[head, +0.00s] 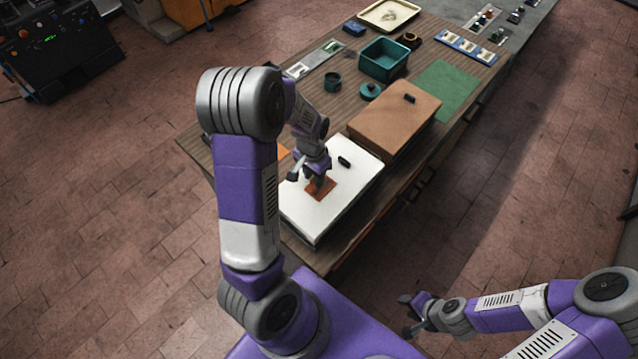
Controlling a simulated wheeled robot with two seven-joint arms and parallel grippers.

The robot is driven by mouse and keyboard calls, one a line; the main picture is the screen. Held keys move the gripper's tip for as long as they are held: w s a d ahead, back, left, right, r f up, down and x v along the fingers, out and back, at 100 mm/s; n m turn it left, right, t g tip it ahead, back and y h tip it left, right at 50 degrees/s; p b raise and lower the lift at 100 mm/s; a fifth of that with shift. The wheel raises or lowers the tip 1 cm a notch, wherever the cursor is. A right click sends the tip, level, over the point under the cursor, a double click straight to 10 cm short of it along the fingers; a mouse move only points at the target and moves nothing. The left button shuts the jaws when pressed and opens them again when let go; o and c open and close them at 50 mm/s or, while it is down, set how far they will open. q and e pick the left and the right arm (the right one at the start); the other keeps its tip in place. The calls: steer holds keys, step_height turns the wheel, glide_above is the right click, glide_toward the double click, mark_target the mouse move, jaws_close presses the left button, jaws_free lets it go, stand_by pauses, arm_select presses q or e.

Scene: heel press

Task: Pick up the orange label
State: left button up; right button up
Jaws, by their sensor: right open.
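A flat orange-brown label (325,191) lies on the white box (345,191) near the table's front left. My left gripper (307,179) is low over this label and hides part of it. Whether its fingers touch the label, or hold anything, is too small to tell. A brighter orange patch (284,152) shows on the table just behind my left arm, mostly hidden. My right gripper (407,315) is open and empty, off the table's near right side, far from the label.
The white box has a dark handle (344,161). A brown box (396,117) stands right behind it. Farther back are a teal bin (383,60), a round teal lid (370,91), a dark cup (332,82) and a green mat (446,89). The floor at the right is clear.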

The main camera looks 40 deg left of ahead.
arm_select(q)
jaws_close()
step_height(320, 180, up, 13)
steer(key=p, duration=0.2)
steer(key=shift+p, duration=0.4)
stand_by(0.3)
